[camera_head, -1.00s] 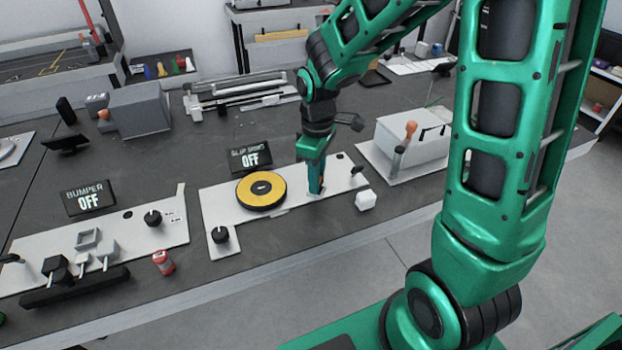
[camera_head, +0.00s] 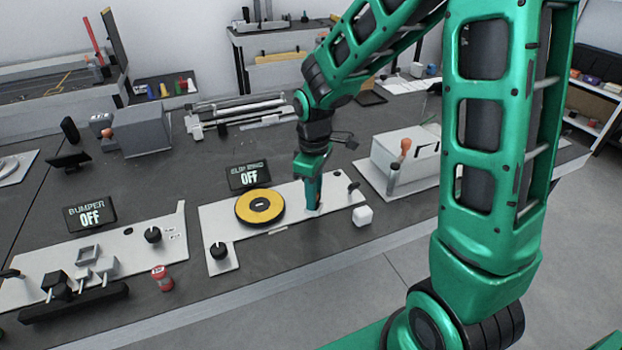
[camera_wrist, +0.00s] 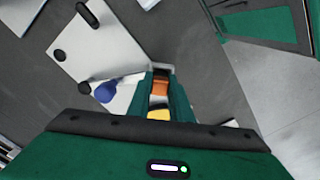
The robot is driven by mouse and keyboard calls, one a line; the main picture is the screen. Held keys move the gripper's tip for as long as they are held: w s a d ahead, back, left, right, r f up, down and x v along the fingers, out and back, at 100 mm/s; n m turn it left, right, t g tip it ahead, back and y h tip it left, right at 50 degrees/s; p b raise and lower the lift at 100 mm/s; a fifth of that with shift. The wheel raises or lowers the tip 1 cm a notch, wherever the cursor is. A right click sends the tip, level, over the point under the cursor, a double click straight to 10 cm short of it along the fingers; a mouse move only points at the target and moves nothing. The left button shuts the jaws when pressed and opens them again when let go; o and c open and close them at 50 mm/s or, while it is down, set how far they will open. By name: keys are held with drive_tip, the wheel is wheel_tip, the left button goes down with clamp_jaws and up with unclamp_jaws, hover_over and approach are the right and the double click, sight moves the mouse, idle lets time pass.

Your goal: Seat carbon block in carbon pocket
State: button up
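The slip-rings plate (camera_head: 228,219) is pale and carries a yellow disc with a dark hub (camera_head: 260,206). My gripper (camera_head: 312,205) points down at the right part of this plate, its tips at or just above the surface. I cannot tell whether they touch it. In the wrist view my gripper (camera_wrist: 160,95) shows green finger sides with an orange part (camera_wrist: 160,86) and a yellow part (camera_wrist: 158,114) between them. I cannot tell whether these are pads or something held. No carbon block or pocket can be made out; the fingers cover the plate there.
A small upright dark knob (camera_head: 353,187) is just right of my gripper. The slip-rings sign (camera_head: 248,176) reads OFF. A pale box (camera_head: 405,158) stands further right. The bumper plate (camera_head: 172,244) lies left.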

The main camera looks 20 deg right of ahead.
drive_tip(key=shift+w+r, duration=0.5)
drive_tip(key=shift+r, duration=0.25)
wheel_tip(320, 180, up, 11)
drive_tip(key=s, duration=0.1)
drive_tip(key=shift+f, duration=0.2)
drive_tip(key=s+d+m, duration=0.7)
drive_tip(key=s+d, duration=0.3)
drive_tip(key=d, duration=0.2)
drive_tip(key=s+d+m, duration=0.2)
drive_tip(key=s+m, duration=0.2)
drive_tip(key=s, duration=0.2)
drive_tip(key=s+d+f+m, duration=0.1)
drive_tip(key=s+d+m, duration=0.1)
drive_tip(key=s+m, duration=0.2)
drive_tip(key=s, duration=0.3)
drive_tip(key=shift+s+d+f, duration=0.15)
drive_tip(key=shift+d+f, duration=0.1)
drive_tip(key=shift+f, duration=0.05)
drive_tip(key=shift+w+f, duration=0.25)
drive_tip(key=shift+w, duration=0.35)
